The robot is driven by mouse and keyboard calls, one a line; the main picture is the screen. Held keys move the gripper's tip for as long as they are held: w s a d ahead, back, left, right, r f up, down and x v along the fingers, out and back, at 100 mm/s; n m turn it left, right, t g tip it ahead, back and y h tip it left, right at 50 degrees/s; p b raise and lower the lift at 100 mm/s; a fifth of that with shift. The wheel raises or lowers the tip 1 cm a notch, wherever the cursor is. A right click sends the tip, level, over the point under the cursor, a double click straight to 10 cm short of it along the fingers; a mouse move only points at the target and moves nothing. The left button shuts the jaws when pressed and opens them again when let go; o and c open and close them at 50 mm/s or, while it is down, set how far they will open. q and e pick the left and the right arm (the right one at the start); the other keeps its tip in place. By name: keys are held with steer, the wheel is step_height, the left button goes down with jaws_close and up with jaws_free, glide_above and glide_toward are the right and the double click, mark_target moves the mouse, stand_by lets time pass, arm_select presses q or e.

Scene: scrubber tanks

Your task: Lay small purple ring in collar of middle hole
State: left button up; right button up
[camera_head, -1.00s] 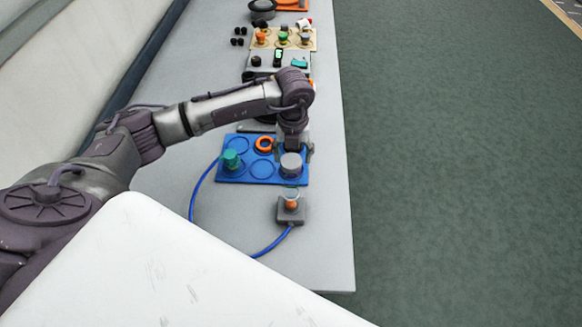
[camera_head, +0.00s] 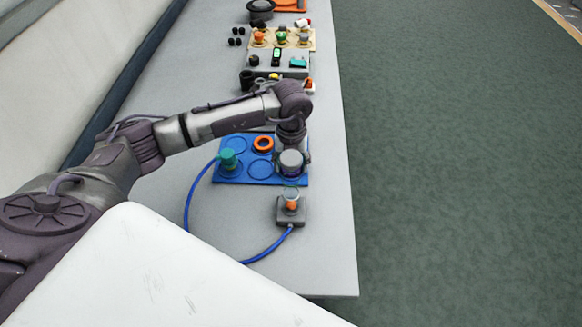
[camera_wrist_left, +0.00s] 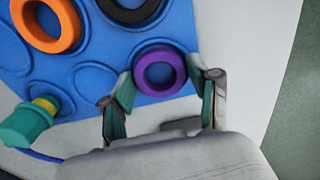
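The purple ring (camera_wrist_left: 160,72) lies at a corner of the blue board (camera_wrist_left: 110,42). In the head view only a sliver of purple (camera_head: 291,173) shows under my left gripper (camera_head: 292,166). In the left wrist view my left gripper (camera_wrist_left: 162,82) is open, one finger on each side of the ring. The ring's edges are close to the fingertips; I cannot tell whether they touch. I cannot tell which opening is the middle hole with the collar. My right gripper is not in view.
An orange ring (camera_wrist_left: 48,22) and a black ring (camera_wrist_left: 130,10) lie near the purple one. A teal plug (camera_head: 229,158) stands on the board. A grey box with an orange-based glass piece (camera_head: 291,210) is in front. Beyond are a beige board (camera_head: 265,45) and several small items.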

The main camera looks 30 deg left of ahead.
arm_select(q)
steer(key=c, duration=0.7)
steer(key=shift+r+p, duration=1.75)
steer(key=shift+r, duration=0.75)
steer(key=shift+c, duration=0.2)
